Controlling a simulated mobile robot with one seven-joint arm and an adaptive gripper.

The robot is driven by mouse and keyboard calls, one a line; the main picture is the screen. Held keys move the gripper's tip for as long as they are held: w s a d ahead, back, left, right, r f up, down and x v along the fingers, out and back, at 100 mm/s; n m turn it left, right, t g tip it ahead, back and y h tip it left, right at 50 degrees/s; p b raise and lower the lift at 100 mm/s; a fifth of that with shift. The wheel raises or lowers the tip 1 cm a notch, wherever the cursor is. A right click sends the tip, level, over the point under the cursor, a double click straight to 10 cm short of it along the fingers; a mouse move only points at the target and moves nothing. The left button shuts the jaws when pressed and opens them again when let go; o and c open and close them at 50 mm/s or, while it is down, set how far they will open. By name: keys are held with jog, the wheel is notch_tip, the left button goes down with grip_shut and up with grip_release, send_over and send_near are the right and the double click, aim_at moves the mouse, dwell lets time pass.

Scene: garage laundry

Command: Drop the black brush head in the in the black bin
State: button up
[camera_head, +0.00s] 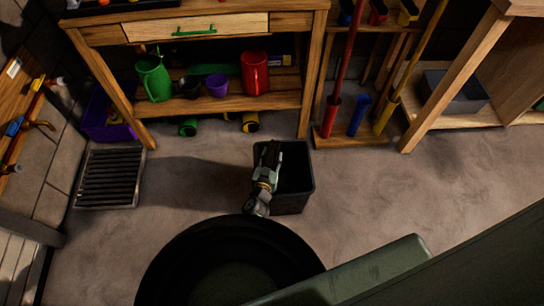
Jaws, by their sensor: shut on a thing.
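The black bin (301,198) is an open, square-topped container standing on the concrete floor near the middle of the head view. My gripper (268,152) is over the left part of the bin's opening, with its fingers toward the back rim. It is shut on a dark thing, which I take to be the black brush head. Its outline is hard to make out against the bin's dark inside, and the gripper hides part of it. I cannot tell how far the gripper is above the rim or inside it. The bin's floor is too dark to see.
A wooden workbench (220,105) behind the bin holds a green watering can (153,78), a red jug (255,73) and pots. Long-handled tools stand in a wooden rack (352,138) at right. A dark floor grate (109,178) lies at left. Floor right of the bin is clear.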

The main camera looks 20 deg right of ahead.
jog(key=shift+f+b, duration=0.3)
jog(key=shift+f, duration=0.4)
